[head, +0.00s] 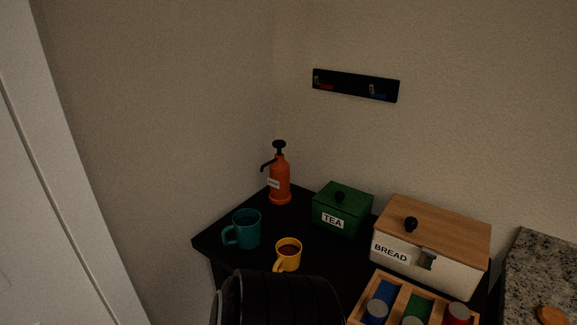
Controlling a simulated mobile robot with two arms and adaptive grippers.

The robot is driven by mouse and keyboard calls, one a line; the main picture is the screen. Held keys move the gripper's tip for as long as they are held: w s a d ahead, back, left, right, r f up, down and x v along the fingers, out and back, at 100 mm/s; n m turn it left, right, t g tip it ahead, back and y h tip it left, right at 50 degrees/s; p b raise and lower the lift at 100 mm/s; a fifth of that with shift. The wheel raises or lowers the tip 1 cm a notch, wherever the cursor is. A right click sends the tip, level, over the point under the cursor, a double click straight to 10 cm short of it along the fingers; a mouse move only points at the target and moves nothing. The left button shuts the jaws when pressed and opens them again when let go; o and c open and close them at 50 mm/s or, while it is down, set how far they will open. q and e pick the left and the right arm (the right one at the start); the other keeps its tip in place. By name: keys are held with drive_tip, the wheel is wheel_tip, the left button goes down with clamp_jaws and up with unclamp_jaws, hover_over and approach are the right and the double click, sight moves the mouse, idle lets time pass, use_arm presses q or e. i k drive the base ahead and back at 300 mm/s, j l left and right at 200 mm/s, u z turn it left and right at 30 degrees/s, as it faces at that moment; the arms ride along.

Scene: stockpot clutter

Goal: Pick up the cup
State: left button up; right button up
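Two cups stand upright on the dark countertop. A teal cup (247,230) is at the left, with its handle to the left. A smaller yellow cup (289,255) stands in front and to its right, with its handle toward the lower left and dark brown contents showing inside. The picture does not show which of the two the task means. Neither of my grippers is in view, and nothing visible touches either cup.
An orange pump bottle (280,182), a green TEA box (342,209) and a wood-lidded BREAD box (432,246) stand behind and right. A wooden tray (399,300) holds colored jars. A large black ribbed object (282,299), unclear what, rises in front of the yellow cup.

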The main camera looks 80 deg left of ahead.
sight(288, 250)
drive_tip(key=i+l+u, duration=0.1)
drive_tip(key=u, duration=0.55)
drive_tip(key=k+j+u, duration=0.1)
drive_tip(key=u, duration=1.8)
